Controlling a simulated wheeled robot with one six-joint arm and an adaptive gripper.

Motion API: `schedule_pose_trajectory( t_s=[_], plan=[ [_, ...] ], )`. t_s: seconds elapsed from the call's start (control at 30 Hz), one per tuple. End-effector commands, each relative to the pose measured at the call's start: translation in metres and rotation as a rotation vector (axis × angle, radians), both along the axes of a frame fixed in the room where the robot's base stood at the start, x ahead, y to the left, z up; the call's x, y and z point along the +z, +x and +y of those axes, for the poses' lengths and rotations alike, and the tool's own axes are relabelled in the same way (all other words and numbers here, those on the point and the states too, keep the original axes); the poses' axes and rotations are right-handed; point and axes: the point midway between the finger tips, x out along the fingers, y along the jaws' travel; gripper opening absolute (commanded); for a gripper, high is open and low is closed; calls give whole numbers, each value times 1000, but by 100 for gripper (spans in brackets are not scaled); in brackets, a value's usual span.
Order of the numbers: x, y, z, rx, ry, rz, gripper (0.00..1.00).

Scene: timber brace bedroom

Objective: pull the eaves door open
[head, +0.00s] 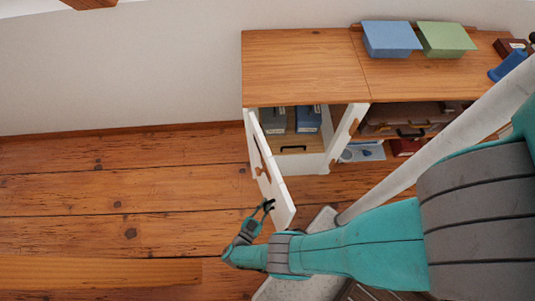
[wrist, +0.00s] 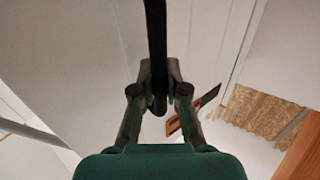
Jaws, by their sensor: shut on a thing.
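The eaves door (head: 271,176) is a white panel on the front left of the low wooden-topped cabinet (head: 295,65). It stands swung out from the cabinet, hinged at the left side, with a wooden piece on its inner face. My gripper (head: 267,207) is at the door's free end, shut on its dark handle. In the wrist view the black handle bar (wrist: 156,40) runs between the fingers of my gripper (wrist: 160,92). Inside the opening, a grey box (head: 273,120) and a blue box (head: 308,119) stand above a drawer front with a black pull (head: 293,149).
A white panel with a wooden piece (head: 343,135) stands at the right of the opening. A blue box (head: 391,38) and a green box (head: 446,38) sit on the cabinet top. A plank-like beam (head: 100,272) lies at lower left. The floor (head: 120,190) left of the door is clear.

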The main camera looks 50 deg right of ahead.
Motion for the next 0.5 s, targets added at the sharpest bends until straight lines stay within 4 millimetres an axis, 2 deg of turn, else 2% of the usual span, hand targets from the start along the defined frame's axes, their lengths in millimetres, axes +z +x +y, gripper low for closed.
schedule_pose_trajectory(
  t_s=[0.47,0.5],
  plan=[
    [4,-2,3,-6,-16,-4,0],
    [4,-2,3,-6,-15,-2,23]
  ],
)
